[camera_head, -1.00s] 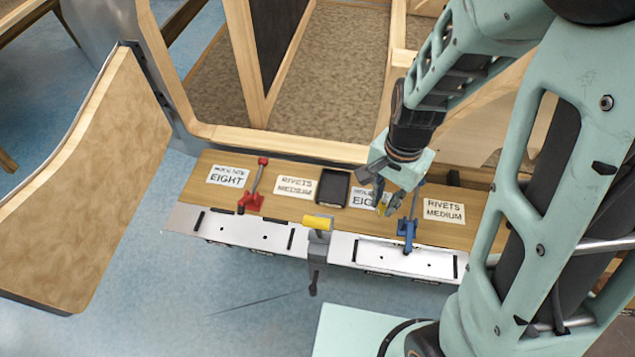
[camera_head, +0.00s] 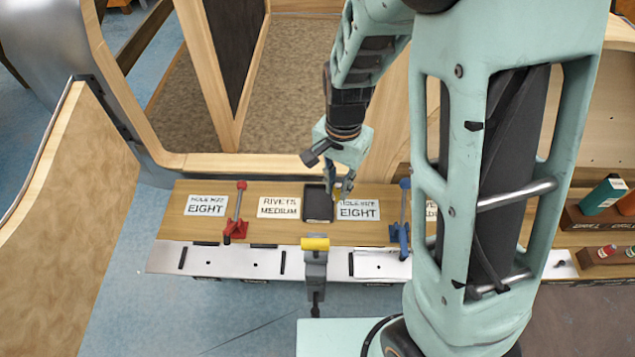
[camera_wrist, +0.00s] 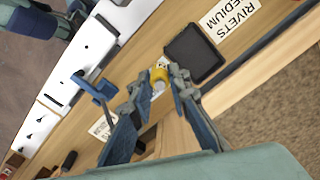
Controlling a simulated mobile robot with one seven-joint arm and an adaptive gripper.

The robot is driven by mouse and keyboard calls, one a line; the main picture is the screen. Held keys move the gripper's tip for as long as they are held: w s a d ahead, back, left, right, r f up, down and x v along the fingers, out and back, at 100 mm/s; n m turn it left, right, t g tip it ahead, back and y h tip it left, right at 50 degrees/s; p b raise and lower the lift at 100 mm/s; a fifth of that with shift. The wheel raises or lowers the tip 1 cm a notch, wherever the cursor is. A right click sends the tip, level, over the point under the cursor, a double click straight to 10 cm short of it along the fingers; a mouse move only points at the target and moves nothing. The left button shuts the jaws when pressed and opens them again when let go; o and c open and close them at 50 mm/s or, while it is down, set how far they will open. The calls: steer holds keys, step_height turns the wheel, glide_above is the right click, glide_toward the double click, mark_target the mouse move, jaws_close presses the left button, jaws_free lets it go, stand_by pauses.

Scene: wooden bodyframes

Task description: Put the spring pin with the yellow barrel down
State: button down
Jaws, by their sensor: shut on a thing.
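My gripper (camera_head: 340,192) is shut on the spring pin with the yellow barrel. In the wrist view the yellow barrel of the spring pin (camera_wrist: 160,76) shows between the fingertips (camera_wrist: 158,88); the rest of the pin is mostly hidden by the fingers. In the head view the gripper hangs above the wooden bench, just right of the black tray (camera_head: 318,205) and partly over the second EIGHT card (camera_head: 358,210). The tray looks empty. In the wrist view the tray (camera_wrist: 196,50) lies up and to the right of the barrel. I cannot tell the pin's height above the bench.
A red clamp (camera_head: 236,228) stands left and a blue clamp (camera_head: 400,233) right of the tray. A yellow-topped grey clamp (camera_head: 315,262) sits at the front edge. Cards mark the bench (camera_head: 290,231). My arm hides the right part. Shelves with bottles (camera_head: 602,197) stand far right.

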steer(key=shift+w+a+f+b, duration=0.7)
steer(key=shift+w+f+b, duration=0.45)
steer(key=shift+f, duration=0.55)
steer(key=shift+w+a+f+b, duration=0.7)
steer(key=shift+w+f+b, duration=0.4)
steer(key=shift+f, duration=0.55)
steer(key=shift+w+a+f+b, duration=0.7)
steer(key=shift+w+f+b, duration=0.2)
steer(key=shift+f+b, duration=0.65)
steer(key=shift+f, duration=0.2)
steer(key=shift+f, duration=0.15)
steer(key=c, duration=1.8)
jaws_free()
steer(key=shift+c, duration=0.2)
step_height(320, 180, up, 12)
steer(key=shift+r+p, duration=0.25)
steer(key=shift+p, duration=0.65)
